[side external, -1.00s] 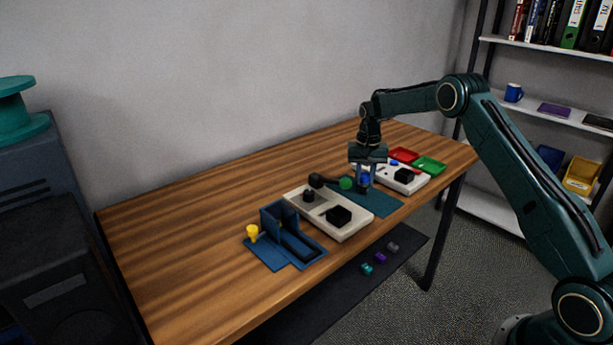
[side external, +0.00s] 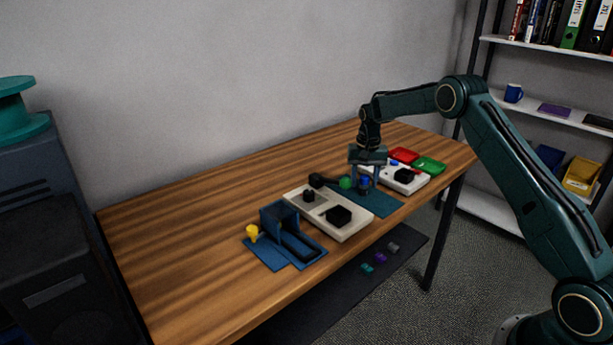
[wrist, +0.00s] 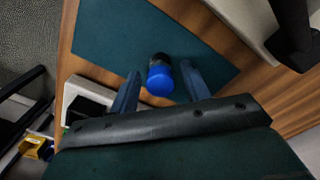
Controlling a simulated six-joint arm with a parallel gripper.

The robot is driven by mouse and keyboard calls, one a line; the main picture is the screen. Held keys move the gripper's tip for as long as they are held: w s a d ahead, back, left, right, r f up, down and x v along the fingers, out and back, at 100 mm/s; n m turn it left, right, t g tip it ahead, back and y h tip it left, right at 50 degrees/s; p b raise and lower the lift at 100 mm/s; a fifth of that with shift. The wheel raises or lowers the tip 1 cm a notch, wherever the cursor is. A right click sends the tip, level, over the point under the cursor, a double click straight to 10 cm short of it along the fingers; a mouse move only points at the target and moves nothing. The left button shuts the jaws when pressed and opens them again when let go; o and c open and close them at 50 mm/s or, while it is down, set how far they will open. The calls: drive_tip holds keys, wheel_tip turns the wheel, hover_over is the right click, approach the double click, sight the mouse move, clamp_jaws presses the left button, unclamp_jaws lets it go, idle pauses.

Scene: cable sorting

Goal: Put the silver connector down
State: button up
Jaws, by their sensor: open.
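A short upright cylinder with a bright blue end and a dark grey body (wrist: 160,78) stands at the teal mat in the wrist view. It appears to be the silver connector, though its body looks dark here. In the side view its blue part (side external: 364,182) shows below my gripper (side external: 366,176). In the wrist view my gripper (wrist: 160,70) is open, with one finger on each side of the connector. A gap shows at the left finger; the right finger is close, and I cannot tell whether it touches. The teal mat (wrist: 120,35) lies under it.
A beige box with black knobs (side external: 325,222) stands nearer, and a white box (side external: 410,185) behind. Red (side external: 404,155) and green (side external: 430,165) trays lie at the far end. The table's left part is clear.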

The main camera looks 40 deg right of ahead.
sight(365, 178)
wheel_tip(365, 178, up, 12)
drive_tip(key=shift+r, duration=0.15)
idle(0.6)
idle(0.5)
drive_tip(key=s+a+r+n+t, duration=0.3)
drive_tip(key=s+a+r+n, duration=0.1)
drive_tip(key=s+a+r, duration=1.1)
drive_tip(key=s+a+f+n+t, duration=0.1)
drive_tip(key=s+a+f+n, duration=0.1)
drive_tip(key=s, duration=1)
drive_tip(key=s+a+f+n+t, duration=0.1)
drive_tip(key=s+a+n, duration=0.2)
drive_tip(key=s, duration=0.9)
drive_tip(key=shift+a+f+t, duration=0.3)
drive_tip(key=shift+a+f, duration=0.1)
drive_tip(key=shift+a, duration=0.6)
drive_tip(key=shift+w, duration=0.1)
